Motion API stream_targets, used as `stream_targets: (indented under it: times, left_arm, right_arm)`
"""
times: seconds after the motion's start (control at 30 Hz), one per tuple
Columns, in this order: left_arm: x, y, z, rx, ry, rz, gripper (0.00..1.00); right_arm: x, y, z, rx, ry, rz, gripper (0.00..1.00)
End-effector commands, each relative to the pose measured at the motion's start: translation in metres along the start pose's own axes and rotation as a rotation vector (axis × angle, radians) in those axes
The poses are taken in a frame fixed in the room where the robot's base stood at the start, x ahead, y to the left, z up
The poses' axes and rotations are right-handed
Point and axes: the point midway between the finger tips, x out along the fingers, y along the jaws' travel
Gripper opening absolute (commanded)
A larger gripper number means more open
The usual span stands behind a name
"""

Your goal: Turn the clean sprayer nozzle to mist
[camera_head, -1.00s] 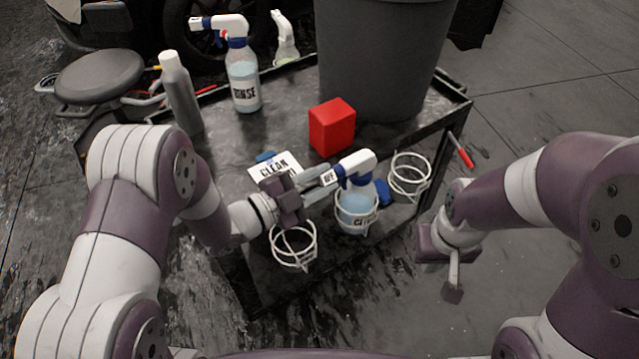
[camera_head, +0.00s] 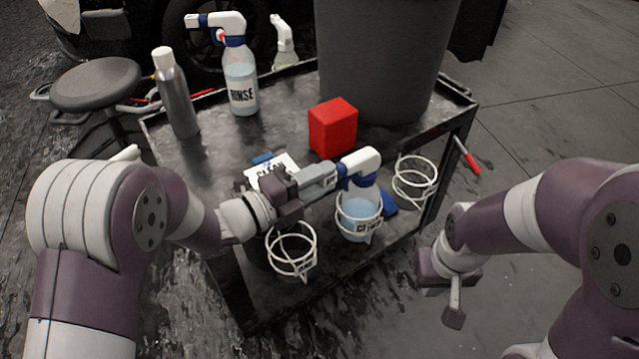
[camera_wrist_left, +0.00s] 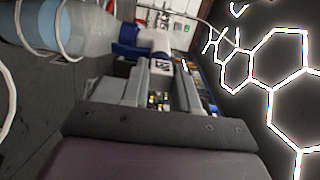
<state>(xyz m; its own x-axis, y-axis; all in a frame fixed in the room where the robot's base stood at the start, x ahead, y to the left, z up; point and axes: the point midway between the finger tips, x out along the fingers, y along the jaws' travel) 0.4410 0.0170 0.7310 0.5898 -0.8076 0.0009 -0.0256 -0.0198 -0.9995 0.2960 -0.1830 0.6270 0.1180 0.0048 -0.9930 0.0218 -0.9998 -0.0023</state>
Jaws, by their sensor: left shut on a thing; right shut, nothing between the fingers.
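The clean sprayer bottle (camera_head: 362,206) holds pale blue liquid and stands upright in a white wire ring (camera_head: 342,229) on the cart's front side. Its white head (camera_head: 361,160) has a blue collar and points left, toward my left gripper (camera_head: 331,179). My left gripper is shut on the sprayer's nozzle end, and the fingers hide most of it. In the left wrist view, the fingers (camera_wrist_left: 158,88) lie around a small white labelled piece in front of the blue and white head (camera_wrist_left: 150,42); I cannot read the label. My right gripper (camera_head: 453,312) is shut and empty, right of the cart.
Empty wire rings stand left (camera_head: 291,270) and right (camera_head: 415,165) of the bottle. A red block (camera_head: 333,127), a RINSE sprayer (camera_head: 241,80), a grey bottle (camera_head: 177,100) and a large grey bin (camera_head: 380,60) are on the cart. A white CLEAN sign (camera_head: 278,163) lies behind my left wrist.

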Motion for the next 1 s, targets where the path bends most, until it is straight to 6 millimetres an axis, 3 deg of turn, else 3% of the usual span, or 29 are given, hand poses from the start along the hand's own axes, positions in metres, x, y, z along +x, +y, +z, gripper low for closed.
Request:
stream_targets:
  times: [0.57,0.6,0.67,1.0]
  left_arm:
    - [-0.0002,0.0004,-0.0003,0.033,0.0,0.002,0.0]
    - [-0.0002,0.0004,-0.0003,0.032,0.0,0.002,0.33]
    - [-0.0002,0.0004,-0.0003,0.032,0.0,0.002,0.51]
    - [-0.0035,-0.0005,0.0001,0.032,-0.001,0.001,0.51]
  right_arm:
    - [0.004,0.0,0.0005,0.0,0.0,0.0,0.0]
    - [0.004,0.0,0.0005,0.0,0.0,0.0,0.0]
    - [0.004,0.0,0.0004,0.0,0.0,0.0,0.0]
    - [0.0026,0.0,0.0003,0.0,0.0,0.0,0.0]
